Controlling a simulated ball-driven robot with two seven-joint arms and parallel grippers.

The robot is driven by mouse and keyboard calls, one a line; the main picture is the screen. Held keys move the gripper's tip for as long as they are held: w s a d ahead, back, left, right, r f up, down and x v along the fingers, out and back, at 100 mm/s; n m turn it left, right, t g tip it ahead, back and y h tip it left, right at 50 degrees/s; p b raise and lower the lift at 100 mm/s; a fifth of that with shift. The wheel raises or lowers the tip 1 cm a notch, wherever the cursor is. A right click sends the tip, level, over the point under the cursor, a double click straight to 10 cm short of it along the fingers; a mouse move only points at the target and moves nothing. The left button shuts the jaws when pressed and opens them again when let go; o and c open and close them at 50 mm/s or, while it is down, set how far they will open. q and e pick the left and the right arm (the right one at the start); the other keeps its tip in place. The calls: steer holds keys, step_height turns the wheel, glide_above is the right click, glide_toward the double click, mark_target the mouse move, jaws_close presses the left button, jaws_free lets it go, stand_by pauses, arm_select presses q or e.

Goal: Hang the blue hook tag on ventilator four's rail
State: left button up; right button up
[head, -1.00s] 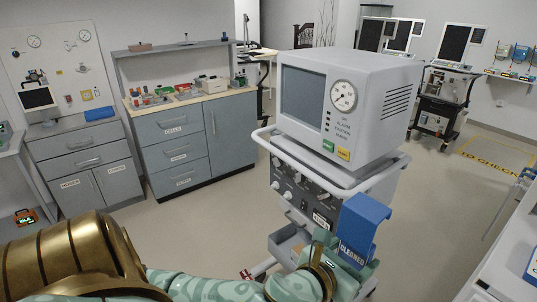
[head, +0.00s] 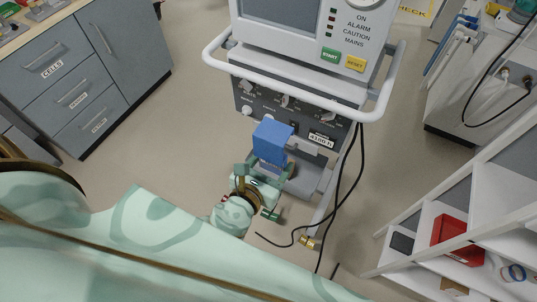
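The blue hook tag (head: 272,137) is upright in front of the ventilator's dark control panel, with its pale lower part between the fingers of my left gripper (head: 266,178). The gripper appears shut on it. The ventilator (head: 290,62) stands at top centre, with a white rail (head: 222,62) curving around its front and sides. The tag shows just below the rail's front bar, apart from it in the picture. A small white label on the panel (head: 321,139) is too small to read surely. My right gripper is not in view.
Black cables (head: 345,190) hang down right of the tag. A white shelf unit (head: 400,222) with a red bin (head: 450,238) stands at lower right. Grey drawers (head: 75,80) are at upper left. Another machine (head: 470,100) stands at right. The floor left of the ventilator is clear.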

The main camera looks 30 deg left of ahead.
arm_select(q)
steer(key=r+b+x, duration=0.2)
steer(key=b+x, duration=0.2)
steer(key=x, duration=1.1)
steer(key=shift+w+b, duration=0.4)
steer(key=shift+w, duration=0.25)
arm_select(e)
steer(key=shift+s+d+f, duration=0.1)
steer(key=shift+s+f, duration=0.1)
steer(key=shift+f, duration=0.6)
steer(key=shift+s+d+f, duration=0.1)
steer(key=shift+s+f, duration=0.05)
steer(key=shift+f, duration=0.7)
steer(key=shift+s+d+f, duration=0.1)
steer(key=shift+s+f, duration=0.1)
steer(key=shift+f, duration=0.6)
arm_select(q)
steer(key=shift+d, duration=0.1)
steer(key=o, duration=1.1)
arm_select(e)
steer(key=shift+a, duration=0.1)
